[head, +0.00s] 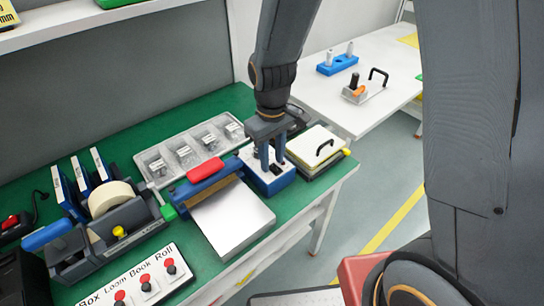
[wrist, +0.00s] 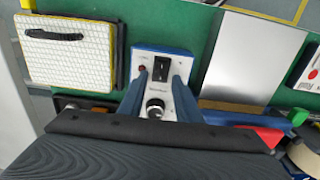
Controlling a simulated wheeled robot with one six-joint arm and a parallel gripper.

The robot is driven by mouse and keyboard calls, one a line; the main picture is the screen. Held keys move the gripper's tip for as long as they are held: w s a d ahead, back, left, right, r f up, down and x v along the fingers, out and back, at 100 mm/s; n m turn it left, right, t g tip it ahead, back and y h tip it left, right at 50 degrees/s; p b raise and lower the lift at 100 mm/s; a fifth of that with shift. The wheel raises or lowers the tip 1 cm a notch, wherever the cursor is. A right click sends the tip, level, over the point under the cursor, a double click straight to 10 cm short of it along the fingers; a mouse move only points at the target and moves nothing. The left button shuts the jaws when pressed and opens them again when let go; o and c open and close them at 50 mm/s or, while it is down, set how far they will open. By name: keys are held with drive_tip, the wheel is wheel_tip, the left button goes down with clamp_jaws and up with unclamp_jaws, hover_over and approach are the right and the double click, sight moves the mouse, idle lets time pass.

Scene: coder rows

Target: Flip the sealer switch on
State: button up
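The sealer's control box (head: 270,183) is blue with a pale top and stands at the right part of the green bench. In the wrist view the control box (wrist: 160,125) shows a black rocker switch (wrist: 161,69), a dark red lamp (wrist: 143,76) and a round knob (wrist: 155,107). I cannot tell which way the switch is set. The sealer (head: 232,218), with a red handle and metal plate, is just left of the box. My gripper (head: 272,163) points down over the box, open and empty. Its fingers are on either side of the switch; contact is unclear.
A white pad with a black handle (head: 316,146) lies right of the box. A clear parts tray (head: 194,155) is behind the sealer. A tape dispenser (head: 110,225) and a red-button panel (head: 140,280) are left. A white table (head: 385,98) stands beyond.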

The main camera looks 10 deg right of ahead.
clamp_jaws()
drive_tip(key=shift+s+d+t+y+b, duration=0.15)
drive_tip(key=shift+t+y+b, duration=0.25)
drive_tip(key=shift+t, duration=0.1)
drive_tip(key=shift+t+b, duration=0.3)
drive_tip(key=shift+b, duration=0.7)
drive_tip(key=shift+y+b, duration=0.3)
drive_tip(key=shift+b, duration=0.2)
drive_tip(key=shift+s+d+r+t+b, duration=0.15)
drive_tip(key=shift+t+b, duration=0.25)
drive_tip(key=shift+b, duration=0.45)
